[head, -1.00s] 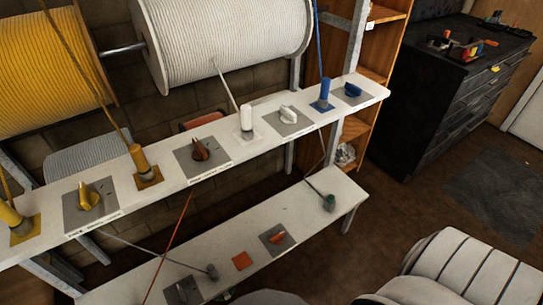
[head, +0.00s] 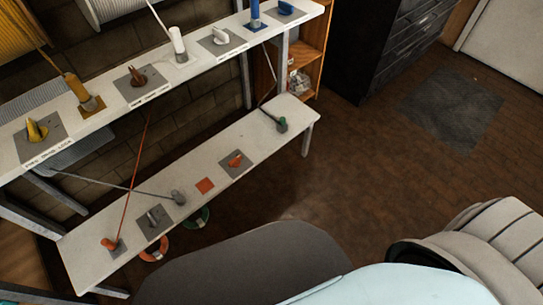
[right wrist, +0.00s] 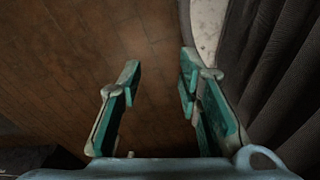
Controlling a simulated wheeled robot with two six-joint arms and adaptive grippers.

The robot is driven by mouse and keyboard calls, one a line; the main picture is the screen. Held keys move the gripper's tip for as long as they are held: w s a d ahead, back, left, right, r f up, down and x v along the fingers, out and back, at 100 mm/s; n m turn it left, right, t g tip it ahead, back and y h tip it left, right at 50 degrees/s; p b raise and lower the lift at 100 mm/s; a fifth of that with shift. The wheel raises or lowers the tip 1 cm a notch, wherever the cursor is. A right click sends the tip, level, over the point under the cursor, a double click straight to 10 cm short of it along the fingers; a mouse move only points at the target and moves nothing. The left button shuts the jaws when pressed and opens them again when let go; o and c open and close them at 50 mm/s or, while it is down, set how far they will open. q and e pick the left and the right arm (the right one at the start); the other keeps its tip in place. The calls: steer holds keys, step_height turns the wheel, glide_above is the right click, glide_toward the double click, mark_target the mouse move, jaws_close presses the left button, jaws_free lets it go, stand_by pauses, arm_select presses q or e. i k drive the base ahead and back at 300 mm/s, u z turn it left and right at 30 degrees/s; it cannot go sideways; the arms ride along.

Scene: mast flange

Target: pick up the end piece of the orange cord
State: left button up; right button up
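The orange cord (head: 131,190) runs from behind the upper shelf down to the lower bench. Its orange end piece (head: 108,243) lies on the near left end of that bench, beside or on a grey plate. A flat orange square (head: 205,186) lies bare farther along the bench. My right gripper (right wrist: 160,85) is open and empty in the right wrist view, above brown floor, with no cord near it. My left gripper is not in view.
The lower bench (head: 88,262) also carries a grey end piece (head: 178,197), a green end piece (head: 282,124), and an orange-red knob (head: 236,161). The upper shelf (head: 110,110) overhangs behind it. Brown floor (head: 350,170) is clear to the right.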

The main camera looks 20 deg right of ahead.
mark_target(115, 249)
steer(key=z, duration=0.2)
steer(key=i, duration=0.4)
steer(key=u, duration=1.8)
steer(key=k, duration=0.35)
steer(key=z, duration=0.45)
steer(key=i, duration=0.9)
steer(key=u, duration=0.25)
